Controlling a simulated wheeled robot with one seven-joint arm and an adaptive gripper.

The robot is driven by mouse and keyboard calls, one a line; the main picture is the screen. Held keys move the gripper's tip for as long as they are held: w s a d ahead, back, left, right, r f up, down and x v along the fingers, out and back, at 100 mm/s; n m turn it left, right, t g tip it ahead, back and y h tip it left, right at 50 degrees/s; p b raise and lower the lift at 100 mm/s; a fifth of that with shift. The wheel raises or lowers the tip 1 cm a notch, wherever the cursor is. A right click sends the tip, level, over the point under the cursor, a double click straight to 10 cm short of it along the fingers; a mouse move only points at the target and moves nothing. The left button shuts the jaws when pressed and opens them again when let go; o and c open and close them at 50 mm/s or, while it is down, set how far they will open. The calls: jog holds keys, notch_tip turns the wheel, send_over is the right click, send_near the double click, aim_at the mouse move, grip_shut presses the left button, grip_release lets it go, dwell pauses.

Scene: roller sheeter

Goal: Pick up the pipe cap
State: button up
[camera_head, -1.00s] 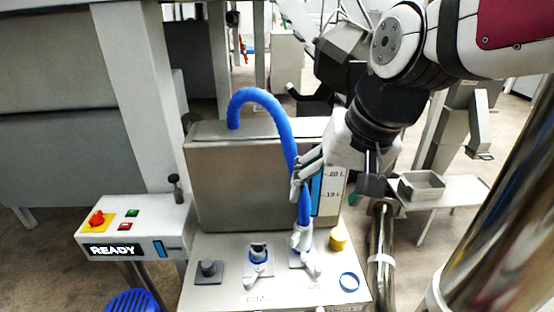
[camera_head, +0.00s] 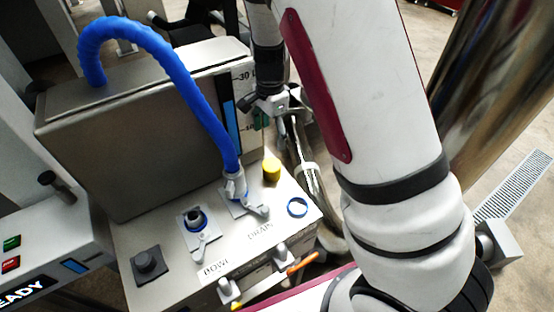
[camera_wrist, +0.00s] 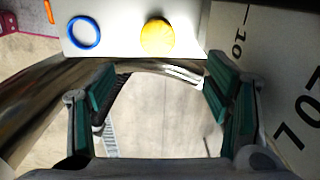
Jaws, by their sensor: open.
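The pipe cap appears to be the yellow round piece (camera_head: 271,169) on the right part of the machine's light top panel. It also shows in the wrist view (camera_wrist: 157,37) at the top centre, beyond my fingertips. My gripper (camera_head: 272,122) is by the tank's right side, behind the yellow piece. In the wrist view my gripper (camera_wrist: 162,68) has its two green-padded fingers wide apart with nothing between them. The yellow piece is not between the fingers. My forearm covers much of the right of the head view.
A blue ring (camera_head: 297,207) lies beside the yellow piece. A blue hose (camera_head: 178,70) runs from the tank (camera_head: 150,130) to a fitting (camera_head: 236,186) with a lever. The tank wall (camera_wrist: 275,70) is close to my right finger. A metal pipe (camera_wrist: 45,100) passes below.

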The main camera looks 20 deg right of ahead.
aim_at(272, 164)
jog(key=f, duration=0.8)
jog(key=shift+d+f, duration=0.2)
jog(key=shift+s+a+f+p, duration=0.15)
jog(key=shift+f+p, duration=0.1)
jog(key=shift+f, duration=1.25)
jog(key=shift+a+f+p, duration=0.15)
jog(key=shift+f+p, duration=0.05)
jog(key=shift+f, duration=1.25)
jog(key=c, duration=1.3)
